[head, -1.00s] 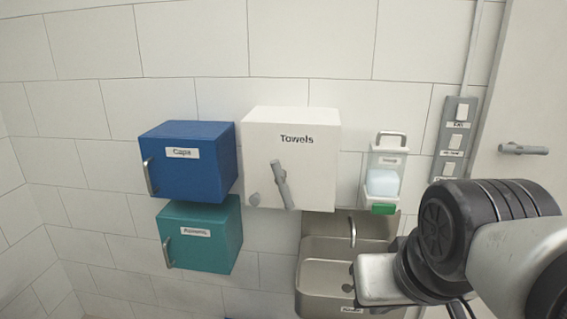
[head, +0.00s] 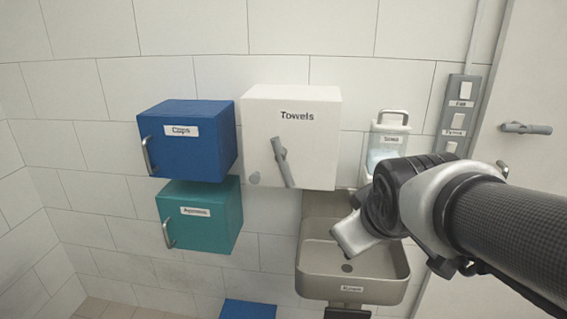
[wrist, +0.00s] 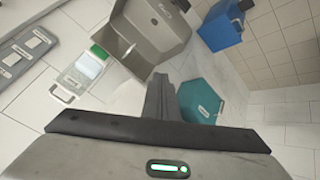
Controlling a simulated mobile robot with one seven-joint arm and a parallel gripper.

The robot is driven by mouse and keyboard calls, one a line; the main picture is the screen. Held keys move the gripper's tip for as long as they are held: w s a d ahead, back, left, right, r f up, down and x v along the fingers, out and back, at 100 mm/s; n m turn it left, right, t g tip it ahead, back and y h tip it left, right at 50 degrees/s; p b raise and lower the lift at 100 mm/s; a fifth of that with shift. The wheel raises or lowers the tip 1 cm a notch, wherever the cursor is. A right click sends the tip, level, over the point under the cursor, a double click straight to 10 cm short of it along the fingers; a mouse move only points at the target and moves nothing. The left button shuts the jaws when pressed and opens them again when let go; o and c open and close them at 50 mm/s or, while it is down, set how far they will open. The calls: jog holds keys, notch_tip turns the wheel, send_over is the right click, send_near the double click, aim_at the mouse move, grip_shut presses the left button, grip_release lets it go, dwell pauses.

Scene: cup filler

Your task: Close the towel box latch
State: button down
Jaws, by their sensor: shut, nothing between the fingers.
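The white towel box (head: 315,145), labelled "Towels", hangs on the tiled wall in the middle of the head view. Its grey latch lever (head: 281,160) is on the front face, tilted, with its lower end to the right. My arm reaches in from the right, below and right of the box and in front of the sink. My gripper (wrist: 160,84) is shut and empty in the wrist view, its dark fingers together. Neither the towel box nor its latch can be made out in the wrist view.
The blue "Caps" box (head: 190,150) and teal box (head: 205,220) hang left of the towel box. The soap dispenser (head: 391,122) and switch panel (head: 458,115) are to the right. The metal sink (head: 315,262) is below. A blue object (head: 248,309) stands low down.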

aim_at(283, 163)
jog(key=w+a+f+n+t+y+b, duration=0.35)
jog(key=w+a+n, duration=0.35)
jog(key=w+n, duration=0.3)
jog(key=w+a+f+n+t+y+b, duration=0.2)
jog(key=w+a+f+n+t+y, duration=0.15)
jog(key=w+a+n, duration=0.5)
jog(key=w+d+p, duration=0.1)
jog(key=w+p, duration=0.1)
jog(key=w, duration=0.8)
jog(key=shift+w+d+f+n+h, duration=0.2)
jog(key=shift+d+f+n+h, duration=0.1)
jog(key=shift+n+h, duration=0.1)
